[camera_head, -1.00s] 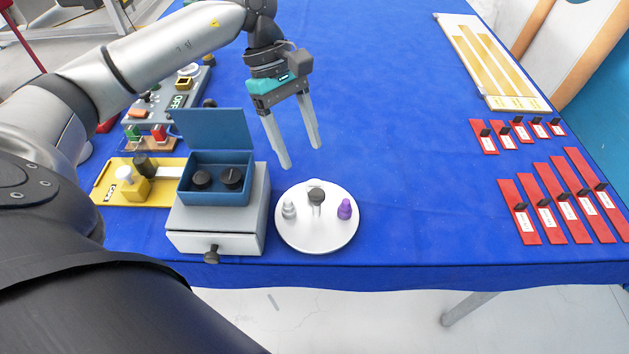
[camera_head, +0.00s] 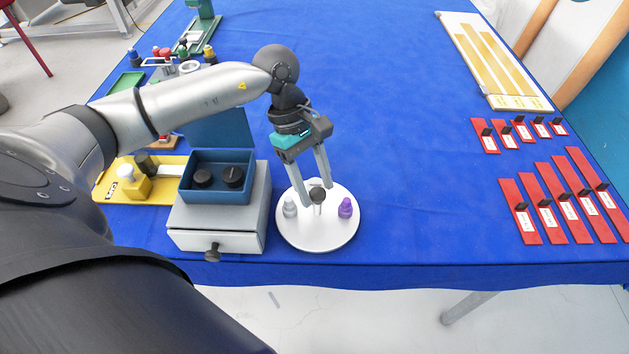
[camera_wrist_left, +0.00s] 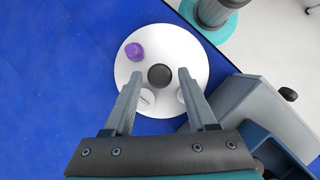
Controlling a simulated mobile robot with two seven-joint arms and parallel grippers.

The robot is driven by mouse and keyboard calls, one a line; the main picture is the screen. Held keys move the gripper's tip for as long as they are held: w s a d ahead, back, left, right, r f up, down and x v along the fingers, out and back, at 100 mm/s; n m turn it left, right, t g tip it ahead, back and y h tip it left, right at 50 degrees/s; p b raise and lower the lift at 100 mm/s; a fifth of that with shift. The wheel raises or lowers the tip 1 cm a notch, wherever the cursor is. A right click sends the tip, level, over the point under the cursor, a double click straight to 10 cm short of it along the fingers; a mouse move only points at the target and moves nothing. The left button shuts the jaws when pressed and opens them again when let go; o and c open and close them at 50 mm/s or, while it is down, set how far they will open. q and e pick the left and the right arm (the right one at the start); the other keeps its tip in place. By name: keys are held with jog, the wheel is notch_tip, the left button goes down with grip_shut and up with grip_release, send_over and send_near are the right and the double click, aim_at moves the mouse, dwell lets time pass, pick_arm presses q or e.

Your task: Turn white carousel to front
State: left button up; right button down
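The white carousel (camera_head: 318,236) is a round disc on the blue table, right of the grey drawer box. A black knob (camera_head: 318,195) stands on a post at its middle. A purple piece (camera_head: 345,208) sits on its right side and a light grey piece (camera_head: 290,207) on its left. In the left wrist view the disc (camera_wrist_left: 196,57), black knob (camera_wrist_left: 159,75) and purple piece (camera_wrist_left: 134,51) show from above. My left gripper (camera_head: 318,197) is open, its fingers over the carousel on either side of the knob; I cannot tell whether they touch it. My right gripper is not in view.
The grey drawer box (camera_head: 240,242) with an open blue box (camera_head: 222,190) on top stands close left of the carousel. A yellow tray (camera_head: 120,190) lies farther left. Red labelled strips (camera_head: 520,210) lie at the right. The table's middle is clear.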

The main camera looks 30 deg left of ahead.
pick_arm(q)
grip_shut()
dwell(1.1)
